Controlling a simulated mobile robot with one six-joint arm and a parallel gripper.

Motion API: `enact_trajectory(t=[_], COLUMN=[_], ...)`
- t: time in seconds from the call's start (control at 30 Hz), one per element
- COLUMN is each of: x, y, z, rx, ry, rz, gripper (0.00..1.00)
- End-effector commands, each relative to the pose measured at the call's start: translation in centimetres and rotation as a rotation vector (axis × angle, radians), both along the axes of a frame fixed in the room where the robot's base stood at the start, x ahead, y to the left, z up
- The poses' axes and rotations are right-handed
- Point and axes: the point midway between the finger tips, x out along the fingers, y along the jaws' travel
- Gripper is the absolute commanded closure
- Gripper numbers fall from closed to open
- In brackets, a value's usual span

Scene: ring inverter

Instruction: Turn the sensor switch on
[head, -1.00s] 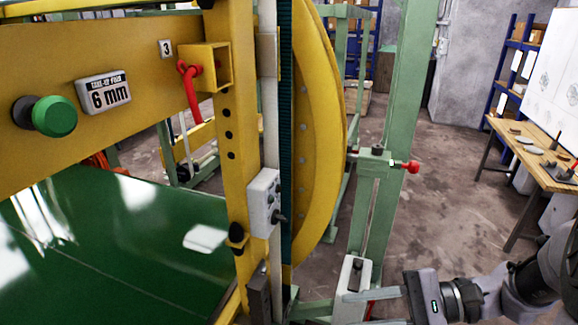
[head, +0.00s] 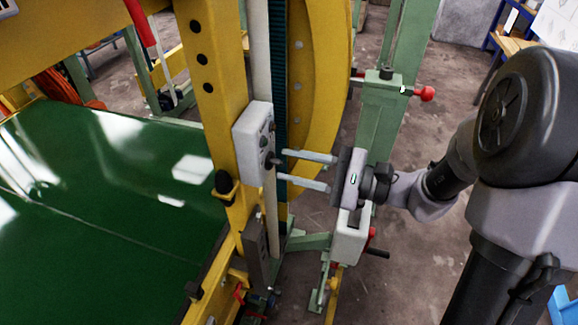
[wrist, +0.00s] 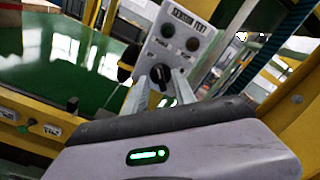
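The grey sensor test box (head: 252,146) is fixed to the yellow upright. Its panel also shows in the wrist view (wrist: 185,22), with two round dark lamps or buttons above a black rotary switch (wrist: 160,74). The switch also shows in the head view (head: 273,162), sticking out from the panel. My gripper (head: 281,166) is open, its two pale fingers pointing left at the switch. In the wrist view the fingertips (wrist: 159,82) stand either side of the switch. I cannot tell whether they touch it.
The yellow upright (head: 205,75) and green table (head: 100,180) lie left of the box. A yellow curved guard (head: 325,90) stands behind my fingers. A green post with a red knob (head: 427,94) and a white box (head: 348,240) are close to my wrist.

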Motion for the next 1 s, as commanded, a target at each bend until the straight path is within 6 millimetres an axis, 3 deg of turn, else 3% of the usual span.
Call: enact_trajectory(t=[0.37,0.4,0.57,1.0], x=[0.34,0.34,0.34,0.34], y=[1.04,1.04,1.01,0.99], z=[0.02,0.02,0.02,0.13], rx=[-0.001,-0.001,-0.001,0.014], ry=[0.000,0.000,0.000,0.042], rz=[0.001,0.001,0.001,0.001], gripper=[0.68,0.70,1.00,1.00])
